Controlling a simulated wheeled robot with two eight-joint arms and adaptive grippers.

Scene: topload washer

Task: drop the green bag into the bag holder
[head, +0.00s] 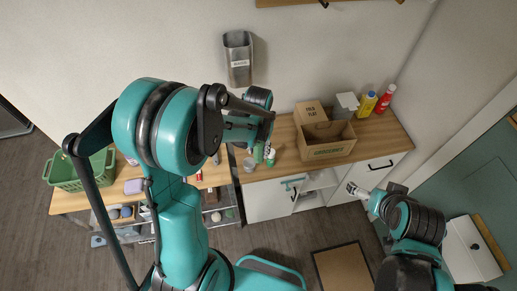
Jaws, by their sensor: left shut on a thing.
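The bag holder (238,60) is a grey metal bin with a white label, fixed to the wall at the top middle; its top is open. My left gripper (266,147) points down over the wooden counter, below and slightly right of the holder. It is shut on a small green thing (258,153), apparently the green bag, mostly hidden by the gripper and arm. My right gripper (355,189) is small at the right, in front of the cabinet, apart from the bag; its finger opening is too small to tell.
A cardboard box (326,142) stands on the counter (378,131), with a yellow bottle (367,103) and a red bottle (384,99) behind it. A green basket (79,171) sits on the left table. The wall around the holder is clear.

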